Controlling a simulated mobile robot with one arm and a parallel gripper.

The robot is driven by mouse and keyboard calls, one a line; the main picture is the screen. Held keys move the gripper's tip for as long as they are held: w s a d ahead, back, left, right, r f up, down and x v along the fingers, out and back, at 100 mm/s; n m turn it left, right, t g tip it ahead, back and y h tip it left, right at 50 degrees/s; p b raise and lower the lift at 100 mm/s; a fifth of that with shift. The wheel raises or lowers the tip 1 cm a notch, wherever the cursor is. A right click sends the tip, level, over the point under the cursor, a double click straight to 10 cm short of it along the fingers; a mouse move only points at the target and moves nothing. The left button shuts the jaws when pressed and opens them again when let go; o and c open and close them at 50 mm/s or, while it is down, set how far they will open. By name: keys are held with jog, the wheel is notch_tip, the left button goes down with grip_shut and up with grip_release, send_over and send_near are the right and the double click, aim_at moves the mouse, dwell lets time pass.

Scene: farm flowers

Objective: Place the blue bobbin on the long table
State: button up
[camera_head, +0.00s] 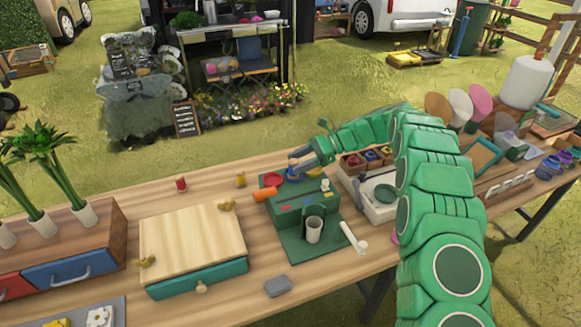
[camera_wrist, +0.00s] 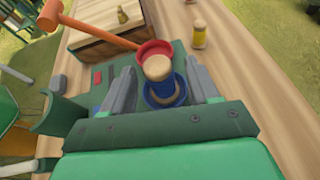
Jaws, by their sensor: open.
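In the wrist view the blue bobbin (camera_wrist: 157,72), with a pale wooden top, stands in a blue ring holder (camera_wrist: 178,97) on the green stand. My gripper (camera_wrist: 160,74) is open, with one grey finger on each side of the bobbin. I cannot tell whether either finger touches it. In the head view my gripper (camera_head: 306,160) is low over the back of the green stand (camera_head: 300,208), with the bobbin (camera_head: 293,163) small at its tip. The long wooden table (camera_head: 205,193) carries the stand.
A red bobbin (camera_head: 181,184) and a yellow bobbin (camera_head: 240,180) stand on the table, left of the stand. A red ring holder (camera_wrist: 155,49) and an orange hammer-shaped part (camera_wrist: 80,22) are close to my gripper. A wooden-topped drawer box (camera_head: 192,240) fills the table further left.

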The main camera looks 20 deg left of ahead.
jog(key=v, duration=0.4)
jog(key=shift+a+r, duration=0.1)
jog(key=shift+a, duration=0.05)
jog(key=shift+s+d+r, duration=0.15)
jog(key=shift+d+r, duration=0.05)
jog(key=shift+r, duration=0.1)
jog(key=s+d+r+n+t+h, duration=0.3)
jog(key=s+d+r+n+h, duration=0.15)
jog(key=s+d+r, duration=1.05)
jog(key=s+d+n+t+h, duration=0.2)
jog(key=s+d+n+h, duration=0.1)
jog(key=s+d, duration=1.2)
jog(key=shift+s+d, duration=0.15)
jog(key=shift+s, duration=0.95)
jog(key=s+d+n+h, duration=0.1)
jog(key=s+d, duration=0.2)
jog(key=s, duration=0.1)
jog(key=s+d+f+n+h, duration=0.1)
jog(key=s+d, duration=0.2)
jog(key=s, duration=0.2)
jog(key=s+d+f+n+t+h, duration=0.1)
jog(key=s+d, duration=0.3)
jog(key=s, duration=0.1)
jog(key=shift+f+n, duration=0.2)
jog(key=shift+n, duration=0.05)
jog(key=shift+c, duration=0.2)
